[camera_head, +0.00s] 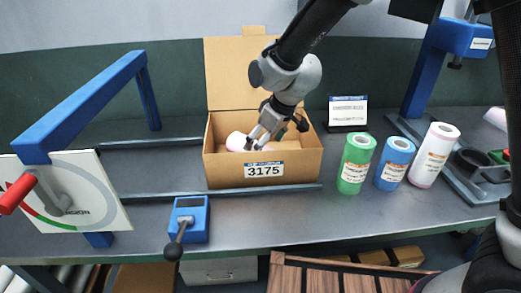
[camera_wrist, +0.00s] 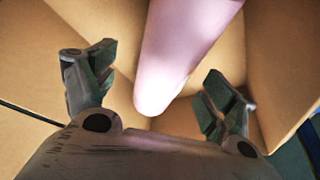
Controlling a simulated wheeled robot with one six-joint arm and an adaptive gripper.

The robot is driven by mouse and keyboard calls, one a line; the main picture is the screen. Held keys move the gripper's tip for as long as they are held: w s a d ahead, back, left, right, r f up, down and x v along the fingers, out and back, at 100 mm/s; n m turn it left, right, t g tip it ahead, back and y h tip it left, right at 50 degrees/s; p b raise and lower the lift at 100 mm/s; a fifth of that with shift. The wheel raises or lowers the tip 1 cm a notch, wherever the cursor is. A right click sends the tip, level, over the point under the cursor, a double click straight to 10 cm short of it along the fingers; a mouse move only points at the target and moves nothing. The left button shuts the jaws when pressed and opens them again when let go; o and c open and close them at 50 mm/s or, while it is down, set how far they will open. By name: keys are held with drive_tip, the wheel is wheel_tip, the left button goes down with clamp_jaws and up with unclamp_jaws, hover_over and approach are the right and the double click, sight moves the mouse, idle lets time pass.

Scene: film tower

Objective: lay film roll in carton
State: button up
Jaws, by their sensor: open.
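The open cardboard carton (camera_head: 222,172), labelled 3175, stands on the bench with its lid flap raised at the back. A pale pink film roll (camera_head: 237,141) lies inside it, partly hidden by my gripper and the front wall. My gripper (camera_head: 262,141) reaches down into the carton at the roll. In the wrist view the pink roll (camera_wrist: 182,50) runs between the two spread fingers of my gripper (camera_wrist: 155,98), with a gap on each side. The carton's inner walls (camera_wrist: 280,60) surround them. The fingers are open and hold nothing.
Green (camera_head: 356,165), blue (camera_head: 395,163) and pale pink (camera_head: 434,155) rolls stand upright right of the carton. A small sign (camera_head: 347,112) stands behind them. A blue frame with a dial (camera_head: 75,195) and a blue lever box (camera_head: 188,220) are on the left.

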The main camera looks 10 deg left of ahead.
drive_tip(key=v, duration=0.7)
drive_tip(key=shift+r, duration=0.35)
drive_tip(key=shift+d+r, duration=0.15)
drive_tip(key=shift+d, duration=0.25)
drive_tip(key=s+d+r+m+t+h, duration=0.1)
drive_tip(key=d+r+m, duration=0.3)
drive_tip(key=d, duration=0.9)
drive_tip(key=s+d+r+m+h, duration=0.15)
drive_tip(key=d+r, duration=0.45)
drive_tip(key=d, duration=0.6)
drive_tip(key=s+d+m+h, duration=0.1)
drive_tip(key=s+d+m, duration=0.5)
drive_tip(key=s+d, duration=1)
drive_tip(key=shift+s+d+r+t, duration=0.2)
drive_tip(key=shift+d+r+t, duration=0.15)
drive_tip(key=shift+d, duration=0.35)
drive_tip(key=shift+w+h, duration=0.15)
drive_tip(key=shift+h, duration=0.1)
